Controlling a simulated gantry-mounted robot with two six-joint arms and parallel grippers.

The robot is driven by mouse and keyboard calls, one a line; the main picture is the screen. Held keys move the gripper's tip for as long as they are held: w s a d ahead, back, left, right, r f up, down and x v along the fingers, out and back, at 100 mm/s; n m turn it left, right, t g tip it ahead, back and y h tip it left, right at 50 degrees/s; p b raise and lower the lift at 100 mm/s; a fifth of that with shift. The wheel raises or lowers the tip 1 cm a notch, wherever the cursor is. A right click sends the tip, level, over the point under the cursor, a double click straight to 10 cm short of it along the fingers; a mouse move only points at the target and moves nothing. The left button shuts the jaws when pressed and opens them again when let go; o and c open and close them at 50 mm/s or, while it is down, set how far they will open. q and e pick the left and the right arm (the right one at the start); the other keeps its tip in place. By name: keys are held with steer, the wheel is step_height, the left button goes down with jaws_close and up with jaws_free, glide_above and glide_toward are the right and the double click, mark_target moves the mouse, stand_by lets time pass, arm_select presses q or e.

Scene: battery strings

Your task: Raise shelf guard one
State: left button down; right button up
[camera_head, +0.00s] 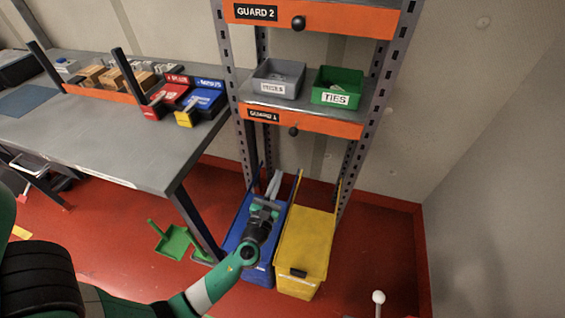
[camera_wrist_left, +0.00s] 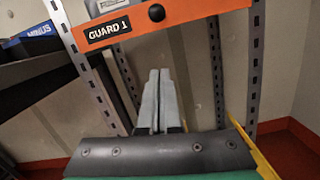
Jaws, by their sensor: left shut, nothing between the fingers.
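Shelf guard one is the orange bar (camera_head: 335,126) labelled GUARD 1, along the front edge of the rack's lower visible shelf in the head view. A small black knob (camera_head: 293,131) sticks out near its middle. In the left wrist view the guard (camera_wrist_left: 205,14) crosses the top, with its knob (camera_wrist_left: 156,13) above the fingers. My left gripper (camera_head: 274,181) is below the guard and apart from it, in front of the rack. Its two grey fingers (camera_wrist_left: 159,75) are together, pointing toward the rack, with nothing between them. My right gripper is not in view.
A grey bin (camera_head: 276,91) and a green TIES bin (camera_head: 337,98) stand on the shelf above the guard. The orange GUARD 2 bar (camera_head: 340,20) is higher up. Blue (camera_head: 238,236) and yellow (camera_head: 305,240) bins stand below. A workbench (camera_head: 150,155) is at left.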

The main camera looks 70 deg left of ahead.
mark_target(295, 127)
arm_select(q)
steer(key=w+a+r, duration=0.5)
steer(key=w+a, duration=0.1)
steer(key=w, duration=0.1)
steer(key=shift+a+p, duration=0.3)
steer(key=shift+p, duration=0.1)
steer(key=shift+s, duration=0.1)
step_height(295, 127, up, 7)
steer(key=p, duration=0.7)
steer(key=shift+f, duration=0.1)
